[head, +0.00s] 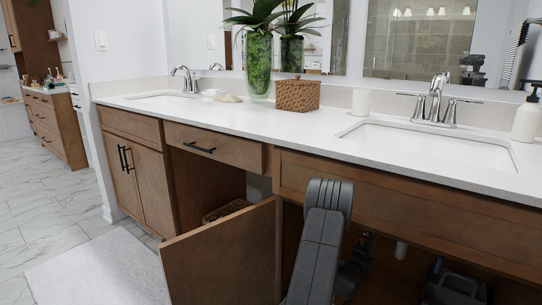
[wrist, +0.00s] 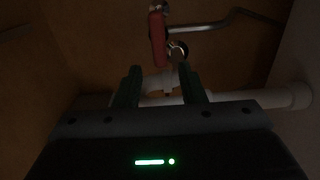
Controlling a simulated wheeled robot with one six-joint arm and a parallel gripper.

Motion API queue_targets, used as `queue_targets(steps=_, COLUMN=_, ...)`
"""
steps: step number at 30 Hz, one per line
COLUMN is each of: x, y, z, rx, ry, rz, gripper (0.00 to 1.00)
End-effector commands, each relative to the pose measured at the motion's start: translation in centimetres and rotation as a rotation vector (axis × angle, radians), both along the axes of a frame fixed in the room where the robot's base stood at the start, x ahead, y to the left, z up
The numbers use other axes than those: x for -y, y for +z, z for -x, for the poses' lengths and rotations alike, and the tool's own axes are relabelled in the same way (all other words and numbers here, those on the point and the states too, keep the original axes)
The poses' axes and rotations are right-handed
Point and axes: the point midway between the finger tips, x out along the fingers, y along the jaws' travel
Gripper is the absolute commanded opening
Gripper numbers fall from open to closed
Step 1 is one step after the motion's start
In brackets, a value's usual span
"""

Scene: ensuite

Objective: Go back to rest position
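My gripper (wrist: 160,80) shows in the wrist view with its two dark fingers apart and nothing seen between them. It is inside the dark cabinet under the right sink. A red valve handle (wrist: 157,40) with a metal fitting sits just beyond and above the fingertips, and it appears apart from them. A white drain pipe (wrist: 284,98) runs across behind the fingers. In the head view my grey arm reaches down into the open cabinet, and the gripper itself is hard to make out there.
An open cabinet door (head: 222,257) stands out left of my arm. The countertop (head: 225,112) edge and the cabinet front (head: 400,206) are above and beside the arm. A dark caddy (head: 455,287) is inside the cabinet at right. A white rug (head: 98,270) lies on the floor at left.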

Motion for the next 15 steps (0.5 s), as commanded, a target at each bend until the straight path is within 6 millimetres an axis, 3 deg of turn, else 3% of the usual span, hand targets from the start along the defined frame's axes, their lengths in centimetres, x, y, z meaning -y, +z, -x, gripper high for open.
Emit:
queue_targets(steps=7, x=2.8, y=-0.2, z=-3.6, rx=0.004, ry=-0.001, rz=0.002, gripper=0.36)
queue_targets(steps=15, x=2.6, y=0.7, z=-3.5, rx=-0.130, ry=0.000, rz=0.172, gripper=0.36)
